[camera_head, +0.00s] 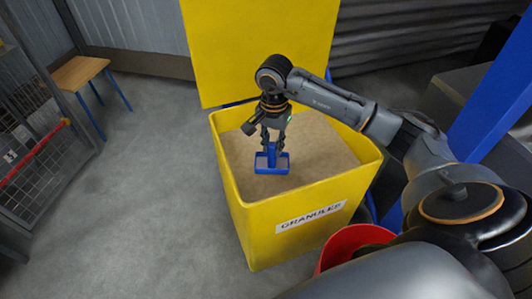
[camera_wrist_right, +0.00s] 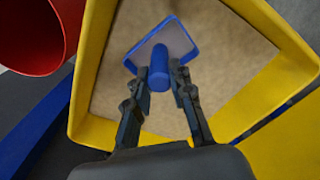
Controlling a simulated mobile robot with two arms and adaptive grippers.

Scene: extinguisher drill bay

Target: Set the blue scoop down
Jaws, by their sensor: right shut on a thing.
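The blue scoop (camera_head: 272,163) is in the open yellow granules bin (camera_head: 235,195), at the tan granules inside. My right gripper (camera_head: 272,143) is above it, pointing down, with its fingers on either side of the scoop's handle. In the right wrist view the scoop's blue handle (camera_wrist_right: 159,66) stands between the tips of my right gripper (camera_wrist_right: 160,78), shut on it. My left gripper is not in view.
The bin's yellow lid (camera_head: 262,45) stands raised behind it. A red bucket (camera_head: 350,240) stands against the bin's near right side. A wire cage (camera_head: 35,145) and a small wooden stool (camera_head: 80,72) are at the left. Grey floor between them and the bin is clear.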

